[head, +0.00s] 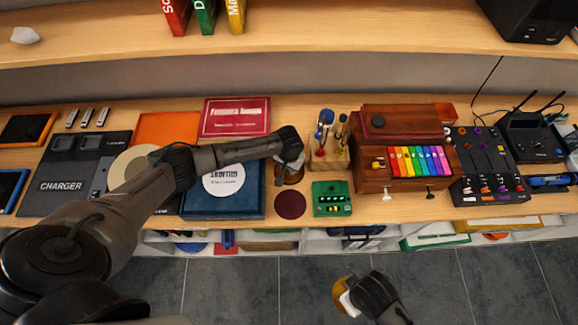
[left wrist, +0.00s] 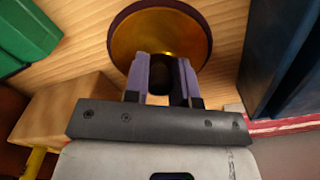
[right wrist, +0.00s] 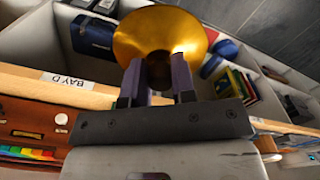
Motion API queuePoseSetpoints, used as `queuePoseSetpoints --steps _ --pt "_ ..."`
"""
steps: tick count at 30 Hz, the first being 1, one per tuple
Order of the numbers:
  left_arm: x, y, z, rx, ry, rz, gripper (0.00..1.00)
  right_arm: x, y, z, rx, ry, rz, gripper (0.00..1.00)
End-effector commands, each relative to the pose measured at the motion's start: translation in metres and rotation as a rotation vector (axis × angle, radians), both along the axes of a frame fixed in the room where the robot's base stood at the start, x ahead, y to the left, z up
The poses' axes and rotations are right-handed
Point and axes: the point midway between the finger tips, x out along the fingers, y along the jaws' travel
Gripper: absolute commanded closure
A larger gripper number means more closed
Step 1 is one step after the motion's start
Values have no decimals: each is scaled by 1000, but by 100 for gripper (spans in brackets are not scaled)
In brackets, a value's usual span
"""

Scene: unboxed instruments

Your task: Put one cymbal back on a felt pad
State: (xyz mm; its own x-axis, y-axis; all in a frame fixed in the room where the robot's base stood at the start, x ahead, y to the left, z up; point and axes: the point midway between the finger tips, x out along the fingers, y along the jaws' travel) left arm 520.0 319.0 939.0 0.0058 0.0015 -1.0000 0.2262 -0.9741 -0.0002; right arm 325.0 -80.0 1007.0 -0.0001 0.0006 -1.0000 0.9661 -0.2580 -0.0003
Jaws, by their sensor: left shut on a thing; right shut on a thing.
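My left gripper (head: 291,161) is over the table, shut on the dark knob of a gold cymbal (left wrist: 150,32). A dark reddish-brown rim, apparently a felt pad (left wrist: 112,42), shows around this cymbal; I cannot tell whether they touch. In the head view this cymbal (head: 294,178) is partly hidden by the gripper. A bare round maroon felt pad (head: 290,205) lies just in front of it. My right gripper (head: 352,294) is shut on the knob of another gold cymbal (right wrist: 160,28), held out over the floor in front of the table; it also shows in the head view (head: 340,292).
A green box (head: 332,198) stands right of the bare pad, with a wooden tool holder (head: 327,154) behind it. A dark blue box (head: 222,195) is to the left. A wooden instrument (head: 405,150) with coloured keys stands further right. Filled shelves lie below the table edge.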

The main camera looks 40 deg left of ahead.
Motion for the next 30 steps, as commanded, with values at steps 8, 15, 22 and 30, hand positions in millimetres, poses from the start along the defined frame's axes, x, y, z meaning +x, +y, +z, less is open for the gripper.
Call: queuePoseSetpoints --steps 8,15,22,30 --pt "0 0 -2 0 0 0 56 0 0 0 0 0 0 100" --pt "0 0 -2 0 0 0 50 0 0 0 0 0 0 100" --pt "0 0 13 -1 -2 -1 50 0 0 2 0 0 0 100" --pt "0 0 63 -1 -3 -1 50 0 0 3 0 0 0 100"
